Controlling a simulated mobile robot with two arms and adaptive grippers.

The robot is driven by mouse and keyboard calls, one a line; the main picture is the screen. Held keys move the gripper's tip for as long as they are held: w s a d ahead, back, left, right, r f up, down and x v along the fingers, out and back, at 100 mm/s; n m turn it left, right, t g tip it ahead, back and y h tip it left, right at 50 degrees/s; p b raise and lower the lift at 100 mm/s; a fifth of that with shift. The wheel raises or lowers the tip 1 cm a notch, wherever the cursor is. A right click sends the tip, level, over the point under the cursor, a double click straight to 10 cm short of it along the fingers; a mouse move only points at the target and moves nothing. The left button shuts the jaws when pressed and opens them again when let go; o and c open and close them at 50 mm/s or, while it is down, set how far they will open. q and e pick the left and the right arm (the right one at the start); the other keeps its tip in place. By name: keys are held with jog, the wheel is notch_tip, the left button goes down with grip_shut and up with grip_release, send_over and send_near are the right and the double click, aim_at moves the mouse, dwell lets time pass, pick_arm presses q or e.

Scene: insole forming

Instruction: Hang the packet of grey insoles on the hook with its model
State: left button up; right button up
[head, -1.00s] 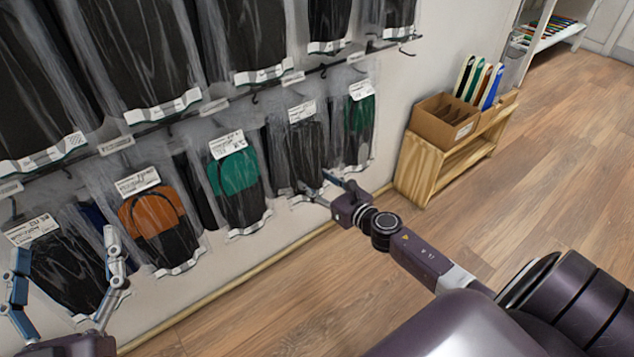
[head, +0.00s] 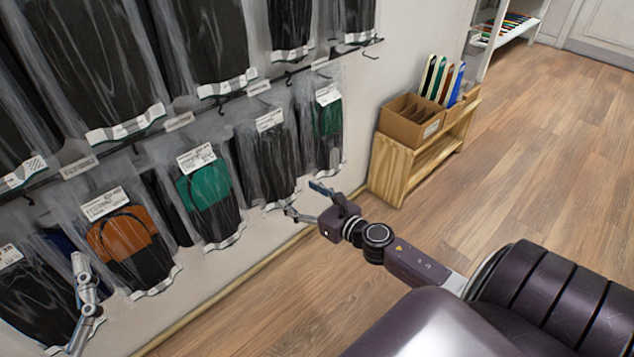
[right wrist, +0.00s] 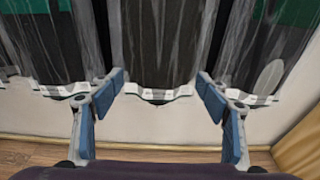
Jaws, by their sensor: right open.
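A clear packet of dark grey insoles (head: 272,160) with a white label hangs on the wall display, between a packet with green insoles (head: 207,190) and another green and dark one (head: 326,120). My right gripper (head: 305,200) is open and empty, just in front of the packet's lower edge. In the right wrist view its fingers are wide apart, with the lower part of a dark packet (right wrist: 160,50) between and beyond them. The hook holding the packet is hidden. One finger of my left gripper (head: 82,290) shows at the lower left; the rest is out of frame.
A packet with orange insoles (head: 122,240) hangs further left. Large dark packets (head: 205,40) hang above the dark rail. A bare hook (head: 371,56) shows at the rail's right end. A wooden stand (head: 395,165) with a cardboard box (head: 408,122) is on the right. The floor is clear.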

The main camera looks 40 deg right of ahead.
jog(key=s+r, duration=0.1)
jog(key=s, duration=0.6)
jog(key=shift+s+d+r, duration=0.2)
jog(key=shift+d, duration=0.05)
jog(key=shift+a, duration=0.1)
